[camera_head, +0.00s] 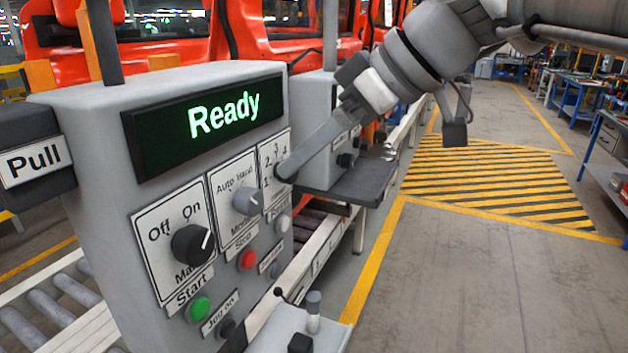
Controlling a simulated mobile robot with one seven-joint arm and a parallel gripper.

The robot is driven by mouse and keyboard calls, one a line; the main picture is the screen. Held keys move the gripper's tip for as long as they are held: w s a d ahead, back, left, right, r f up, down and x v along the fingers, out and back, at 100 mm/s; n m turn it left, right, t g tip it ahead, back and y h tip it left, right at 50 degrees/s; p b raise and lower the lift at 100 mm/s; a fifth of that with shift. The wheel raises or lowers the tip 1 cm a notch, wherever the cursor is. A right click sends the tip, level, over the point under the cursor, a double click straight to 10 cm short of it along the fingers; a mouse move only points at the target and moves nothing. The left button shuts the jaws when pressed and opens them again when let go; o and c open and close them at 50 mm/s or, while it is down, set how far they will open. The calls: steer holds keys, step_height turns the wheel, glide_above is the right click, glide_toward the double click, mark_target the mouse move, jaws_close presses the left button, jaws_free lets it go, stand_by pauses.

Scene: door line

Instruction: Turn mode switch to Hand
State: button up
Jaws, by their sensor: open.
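The mode switch (246,201) is a grey round knob on a white plate marked Auto and Hand, in the middle of the grey control panel (95,190). Its pointer is too small to read surely. My gripper (287,171) comes in from the upper right. Its finger tip is over the plate numbered 1 to 4 (270,160), right of the mode switch and apart from it. The finger hides part of that plate. The gripper looks empty, and its second finger cannot be made out.
The panel's display (205,122) reads Ready. The black main switch (192,245) is left of the mode switch and points toward On. Below are a green start button (199,308) and a red stop button (247,259). A second grey cabinet (317,135) stands behind.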

mark_target(256, 198)
steer(key=x, duration=1.2)
steer(key=shift+w+f, duration=0.1)
steer(key=shift+f, duration=0.1)
jaws_close()
